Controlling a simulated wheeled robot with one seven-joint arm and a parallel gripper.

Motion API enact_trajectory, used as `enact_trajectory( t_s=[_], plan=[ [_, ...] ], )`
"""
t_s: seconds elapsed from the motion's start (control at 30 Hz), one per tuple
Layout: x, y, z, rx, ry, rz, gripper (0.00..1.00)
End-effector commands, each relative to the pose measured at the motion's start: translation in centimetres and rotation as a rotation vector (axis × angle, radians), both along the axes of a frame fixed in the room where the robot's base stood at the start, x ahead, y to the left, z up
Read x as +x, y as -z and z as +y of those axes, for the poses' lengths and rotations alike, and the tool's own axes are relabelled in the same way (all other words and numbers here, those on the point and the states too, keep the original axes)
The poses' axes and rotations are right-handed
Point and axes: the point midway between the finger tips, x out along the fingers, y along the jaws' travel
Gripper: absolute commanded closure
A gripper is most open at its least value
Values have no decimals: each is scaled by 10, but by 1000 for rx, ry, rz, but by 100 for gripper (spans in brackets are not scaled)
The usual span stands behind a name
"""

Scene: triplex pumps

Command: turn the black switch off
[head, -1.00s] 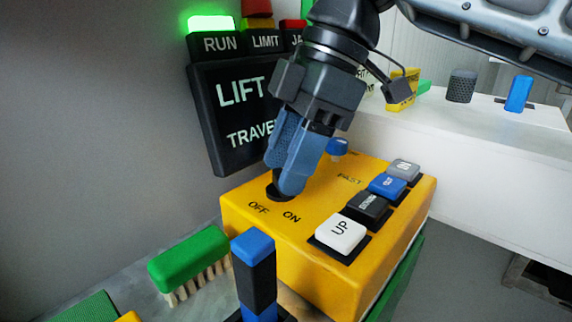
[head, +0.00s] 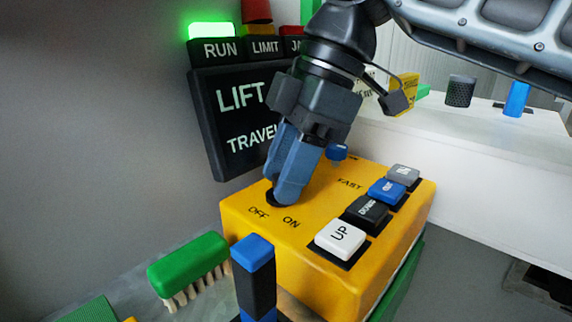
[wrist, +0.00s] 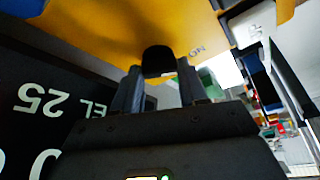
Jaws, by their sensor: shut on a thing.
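The black switch (head: 269,198) sits at the far left corner of the yellow control box (head: 300,255), above the OFF and ON labels. My gripper (head: 286,195) comes down over it from above, with blue-grey fingers shut on it. The fingers hide most of the switch in the head view. In the wrist view the dark rounded switch (wrist: 158,60) shows between the fingertips of my gripper (wrist: 158,80), against the yellow box. Which way the switch leans is hard to tell.
White UP (head: 340,239), black DOWN (head: 367,212), blue and grey buttons line the box's right side. A blue knob (head: 337,152) stands behind my fingers. A lit green RUN lamp (head: 212,30) tops the black display panel (head: 222,130). A green brush (head: 188,262) lies in front.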

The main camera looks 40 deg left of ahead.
Motion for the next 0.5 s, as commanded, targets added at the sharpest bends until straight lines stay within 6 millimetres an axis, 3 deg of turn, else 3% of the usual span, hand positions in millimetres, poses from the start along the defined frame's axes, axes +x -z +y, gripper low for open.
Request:
enact_trajectory(
  t_s=[0.27, 0.5],
  plan=[
    [-1, -4, -1, 1, 109, 5, 88],
    [-3, -6, -2, 2, 306, 7, 88]
  ],
)
